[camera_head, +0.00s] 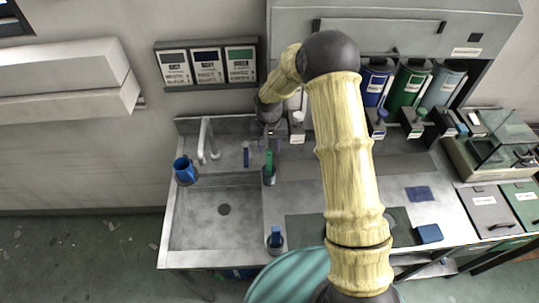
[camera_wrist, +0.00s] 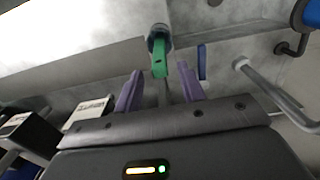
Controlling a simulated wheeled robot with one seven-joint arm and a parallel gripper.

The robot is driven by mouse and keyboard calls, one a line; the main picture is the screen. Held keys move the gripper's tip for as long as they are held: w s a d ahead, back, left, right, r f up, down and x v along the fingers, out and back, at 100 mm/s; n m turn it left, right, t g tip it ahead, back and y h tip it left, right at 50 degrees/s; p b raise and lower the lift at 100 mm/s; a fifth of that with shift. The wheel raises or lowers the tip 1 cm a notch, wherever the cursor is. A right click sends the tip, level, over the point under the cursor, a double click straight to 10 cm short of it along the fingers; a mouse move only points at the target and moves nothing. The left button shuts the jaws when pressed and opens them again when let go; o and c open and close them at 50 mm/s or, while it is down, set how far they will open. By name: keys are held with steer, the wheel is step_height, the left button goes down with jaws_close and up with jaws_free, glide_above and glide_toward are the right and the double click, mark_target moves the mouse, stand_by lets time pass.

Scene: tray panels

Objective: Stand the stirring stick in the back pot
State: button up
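My gripper (camera_wrist: 160,82) has two purple fingers, spread apart with nothing clasped between the tips. In the head view it hangs (camera_head: 268,138) over the back edge of the sink. The pot's rim shows in the wrist view (camera_wrist: 158,32). A second pot (camera_head: 276,242) with a blue top stands nearer the front. A blue bar (camera_head: 246,154) is left of the gripper. Which piece is the stirring stick is unclear.
A faucet (camera_head: 204,140) and a blue cup (camera_head: 185,171) are at the sink's left. Labelled canisters (camera_head: 411,86) sit at the back right. My arm hides part of the counter. A bare dark mat (camera_head: 303,228) lies right of the front pot.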

step_height(320, 180, up, 7)
steer(key=shift+f+b, duration=0.1)
steer(key=shift+b, duration=1)
steer(key=shift+s+d+r, duration=0.25)
steer(key=shift+r, duration=0.05)
steer(key=s+d+r+t, duration=0.1)
steer(key=s+d+r, duration=0.1)
steer(key=s, duration=0.5)
steer(key=s+d+r, duration=0.2)
steer(key=s+d, duration=0.3)
steer(key=s, duration=0.2)
steer(key=s+d+r+t, duration=0.1)
steer(key=s+d+r, duration=0.1)
steer(key=s+d, duration=0.2)
steer(key=s, duration=0.3)
steer(key=shift+s+t, duration=0.3)
steer(key=shift+s, duration=0.05)
steer(key=shift+d, duration=0.1)
